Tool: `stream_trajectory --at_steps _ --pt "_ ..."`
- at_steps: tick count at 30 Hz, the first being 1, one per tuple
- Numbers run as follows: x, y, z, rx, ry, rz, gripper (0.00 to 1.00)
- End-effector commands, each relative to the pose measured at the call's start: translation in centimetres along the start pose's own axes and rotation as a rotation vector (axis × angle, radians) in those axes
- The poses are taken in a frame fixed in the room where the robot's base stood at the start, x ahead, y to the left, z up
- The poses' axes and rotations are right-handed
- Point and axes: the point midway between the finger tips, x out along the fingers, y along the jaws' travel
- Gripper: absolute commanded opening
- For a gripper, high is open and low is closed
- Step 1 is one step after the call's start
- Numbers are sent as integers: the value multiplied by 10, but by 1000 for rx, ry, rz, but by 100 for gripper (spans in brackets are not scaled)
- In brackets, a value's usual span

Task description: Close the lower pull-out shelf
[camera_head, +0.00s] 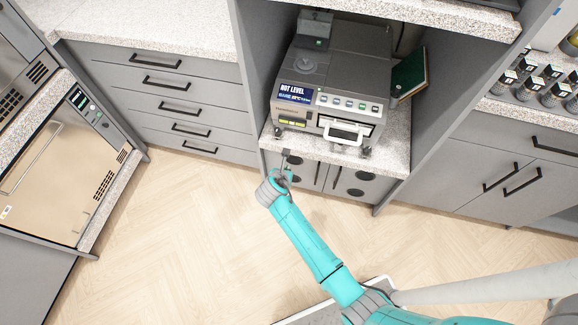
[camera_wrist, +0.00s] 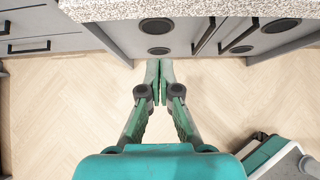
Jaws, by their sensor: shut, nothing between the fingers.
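The lower pull-out shelf (camera_head: 393,155) is a speckled slab in the middle bay, with a grey bench device (camera_head: 335,75) standing on it. Its front edge also shows along the top of the wrist view (camera_wrist: 200,8). I cannot tell exactly how far out it is. My gripper (camera_head: 286,154) is at the left part of the shelf's front edge in the head view. In the wrist view my gripper (camera_wrist: 159,62) has its fingertips together and empty, pointing toward the cupboard front under the slab. Whether the fingertips touch the shelf is not clear.
Cupboard doors with round black vents (camera_head: 355,192) and bar handles are below the shelf. Drawers (camera_head: 175,105) stand left, and a cabinet with vertical-looking bar handles (camera_head: 500,178) right. A green book (camera_head: 410,72) leans beside the device. The wooden floor (camera_head: 170,220) in front is open.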

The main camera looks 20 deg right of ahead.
Motion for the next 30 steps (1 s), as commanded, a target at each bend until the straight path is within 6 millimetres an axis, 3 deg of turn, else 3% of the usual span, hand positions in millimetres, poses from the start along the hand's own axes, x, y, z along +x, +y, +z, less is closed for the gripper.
stream_trajectory --at_steps 4,10,30 --pt "-27 1 0 0 -1 3 0" --pt "-47 0 0 0 -1 2 0" --pt "-52 0 0 1 0 1 0"
